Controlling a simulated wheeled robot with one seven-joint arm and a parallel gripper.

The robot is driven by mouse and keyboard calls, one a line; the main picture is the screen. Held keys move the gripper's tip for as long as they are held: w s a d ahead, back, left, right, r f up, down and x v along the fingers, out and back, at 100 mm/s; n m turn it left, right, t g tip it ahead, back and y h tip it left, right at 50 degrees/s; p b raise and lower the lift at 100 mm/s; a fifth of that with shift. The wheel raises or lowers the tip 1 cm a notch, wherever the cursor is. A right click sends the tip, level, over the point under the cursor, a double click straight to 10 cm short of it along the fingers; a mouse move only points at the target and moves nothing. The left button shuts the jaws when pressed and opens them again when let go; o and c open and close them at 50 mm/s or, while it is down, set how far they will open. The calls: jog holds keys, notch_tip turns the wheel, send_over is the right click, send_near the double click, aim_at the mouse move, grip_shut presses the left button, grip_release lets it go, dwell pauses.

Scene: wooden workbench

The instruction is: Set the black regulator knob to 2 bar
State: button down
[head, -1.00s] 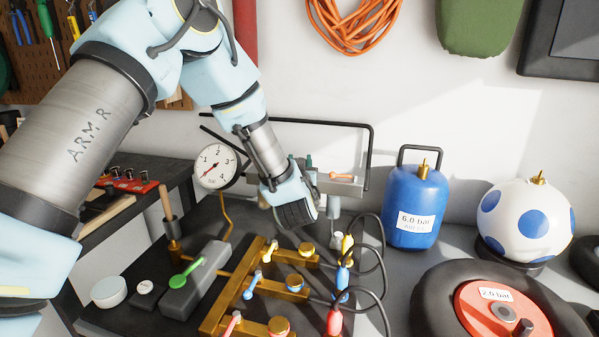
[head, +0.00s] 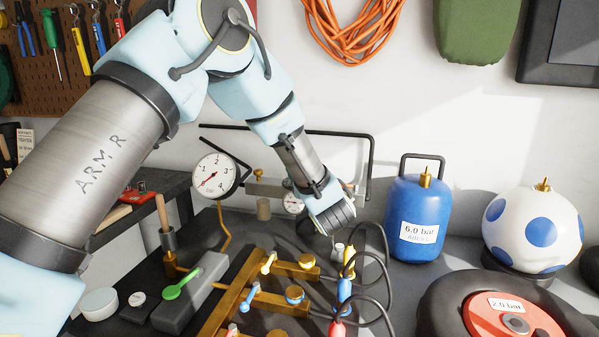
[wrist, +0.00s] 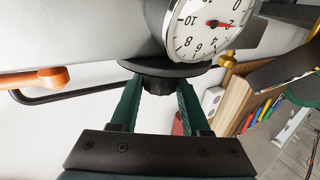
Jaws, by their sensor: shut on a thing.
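The black regulator knob (wrist: 158,84) sits under a wide dark disc in the wrist view. My gripper (wrist: 160,92) has its green fingers on both sides of the knob, shut on it. The regulator's white dial (wrist: 203,40) is beside the knob, with a red needle pointing right in the picture, toward the low numbers; the exact reading is hard to tell. In the head view my gripper (head: 333,217) covers the knob, and the small dial (head: 292,202) shows just left of it.
A large gauge (head: 214,177) stands at left, its red needle low. Brass pipes with valves (head: 268,298) and black hoses (head: 384,262) lie in front. A blue 6.0 bar tank (head: 416,222), a spotted ball (head: 533,232) and a tyre (head: 440,308) fill the right.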

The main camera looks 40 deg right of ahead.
jog(key=shift+c, duration=1.9)
grip_release()
jog(key=b+v, duration=0.3)
jog(key=v, duration=0.7)
jog(key=shift+s+a, duration=0.2)
jog(key=shift+s, duration=0.15)
